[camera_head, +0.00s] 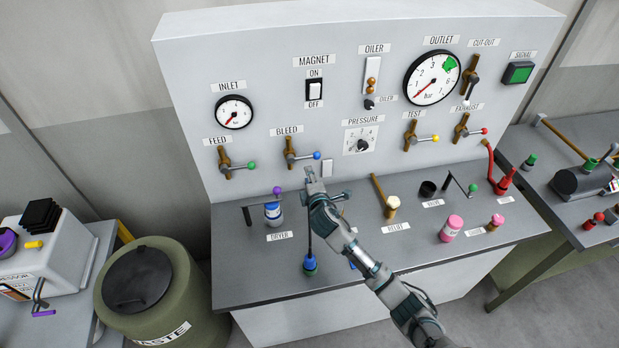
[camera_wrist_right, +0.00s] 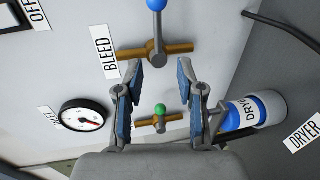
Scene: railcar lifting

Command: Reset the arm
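My right gripper (camera_head: 317,184) is raised over the bench in front of the panel, just below the BLEED valve (camera_head: 291,155) in the head view. My right arm reaches up to it from the lower right. In the right wrist view the right gripper (camera_wrist_right: 159,68) is open, with its two blue-padded fingers apart and nothing between them. Beyond the fingers are the BLEED valve (camera_wrist_right: 156,51) with its blue knob and the FEED valve (camera_wrist_right: 160,122) with its green knob. My left gripper is not in view.
The panel (camera_head: 260,78) stands behind. A green waste bin (camera_head: 190,285) is at left.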

